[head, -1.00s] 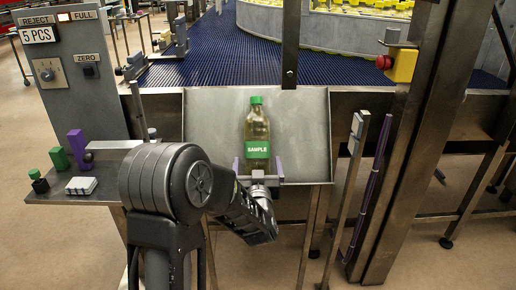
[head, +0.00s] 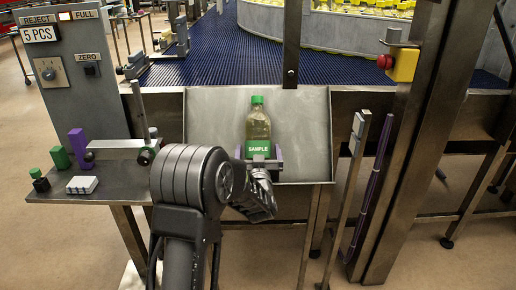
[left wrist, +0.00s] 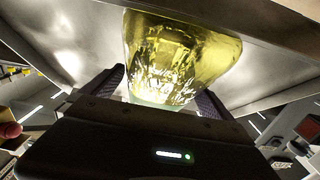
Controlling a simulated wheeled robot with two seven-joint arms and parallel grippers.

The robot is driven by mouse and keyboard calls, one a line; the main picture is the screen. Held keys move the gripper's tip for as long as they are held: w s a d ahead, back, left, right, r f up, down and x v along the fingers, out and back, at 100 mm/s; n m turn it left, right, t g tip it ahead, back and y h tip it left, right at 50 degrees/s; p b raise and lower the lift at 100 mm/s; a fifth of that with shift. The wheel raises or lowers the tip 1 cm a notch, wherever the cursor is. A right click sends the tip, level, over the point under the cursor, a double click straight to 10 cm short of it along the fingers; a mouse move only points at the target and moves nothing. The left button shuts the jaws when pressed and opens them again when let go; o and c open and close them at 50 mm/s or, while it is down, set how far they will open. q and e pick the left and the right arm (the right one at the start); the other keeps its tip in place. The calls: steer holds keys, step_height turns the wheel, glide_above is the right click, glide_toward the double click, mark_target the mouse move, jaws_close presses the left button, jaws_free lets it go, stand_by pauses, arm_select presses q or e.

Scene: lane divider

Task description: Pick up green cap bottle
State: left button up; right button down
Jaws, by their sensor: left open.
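The green cap bottle (head: 258,122) stands in the metal tray (head: 215,130), with a green SAMPLE label on its front. My left gripper (head: 260,156) is at the bottle's lower part, with one finger on each side and the gripper body in front, hiding the bottle's base. In the left wrist view the bottle (left wrist: 180,55) fills the upper middle, and the two dark fingers of the left gripper (left wrist: 165,95) stand apart on either side of its near end. I cannot tell whether the fingers touch it. My right gripper is not in view.
A side shelf (head: 125,178) at left carries green, purple and white blocks. A steel post (head: 410,150) with a red emergency button (head: 385,62) stands at right. The blue conveyor (head: 235,50) lies behind the tray.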

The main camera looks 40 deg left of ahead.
arm_select(q)
steer(key=shift+c, duration=0.6)
steer(key=c, duration=1.3)
steer(key=shift+r, duration=0.1)
steer(key=p, duration=0.2)
glide_toward(258, 115)
steer(key=x, duration=0.5)
steer(key=shift+f, duration=0.4)
steer(key=shift+r, duration=0.4)
